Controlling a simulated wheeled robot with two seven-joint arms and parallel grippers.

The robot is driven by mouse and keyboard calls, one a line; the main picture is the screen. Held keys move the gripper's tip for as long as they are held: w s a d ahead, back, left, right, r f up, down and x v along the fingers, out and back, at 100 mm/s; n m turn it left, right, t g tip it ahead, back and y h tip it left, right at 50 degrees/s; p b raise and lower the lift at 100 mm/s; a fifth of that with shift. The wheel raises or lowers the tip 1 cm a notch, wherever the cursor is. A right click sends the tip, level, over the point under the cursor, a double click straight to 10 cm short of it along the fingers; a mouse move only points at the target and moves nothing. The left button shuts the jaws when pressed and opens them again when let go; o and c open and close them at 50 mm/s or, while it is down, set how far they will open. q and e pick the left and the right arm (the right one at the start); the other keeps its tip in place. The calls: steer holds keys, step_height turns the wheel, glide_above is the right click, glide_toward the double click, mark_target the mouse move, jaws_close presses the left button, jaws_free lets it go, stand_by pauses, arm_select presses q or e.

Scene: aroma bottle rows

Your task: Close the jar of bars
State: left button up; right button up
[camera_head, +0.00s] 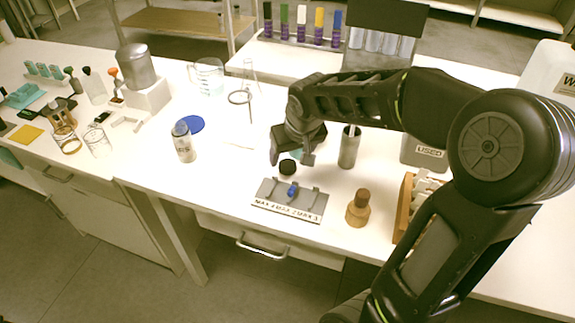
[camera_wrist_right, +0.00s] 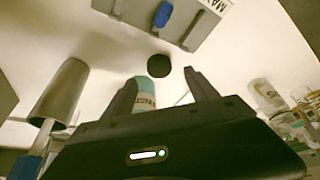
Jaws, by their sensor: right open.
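A small jar with a teal top and a lettered label (camera_wrist_right: 145,97) shows between the fingers of my right gripper in the right wrist view; it looks like the jar of bars. In the head view only a teal bit of it (camera_head: 297,154) shows behind the gripper. My right gripper (camera_head: 292,160) is open over the table by this jar; I cannot tell whether the fingers touch it. A round black cap (camera_head: 287,167) lies on the table just in front of the jar, and also shows in the wrist view (camera_wrist_right: 159,66). My left gripper is not in view.
A grey plate (camera_head: 268,203) with lettering and a blue piece (camera_head: 293,190) lies in front. A clear labelled jar (camera_head: 184,147) stands left, with bare table between.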

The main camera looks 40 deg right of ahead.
mark_target(288, 165)
steer(key=shift+x, duration=2.6)
jaws_close()
step_height(288, 165, up, 18)
steer(key=p, duration=0.1)
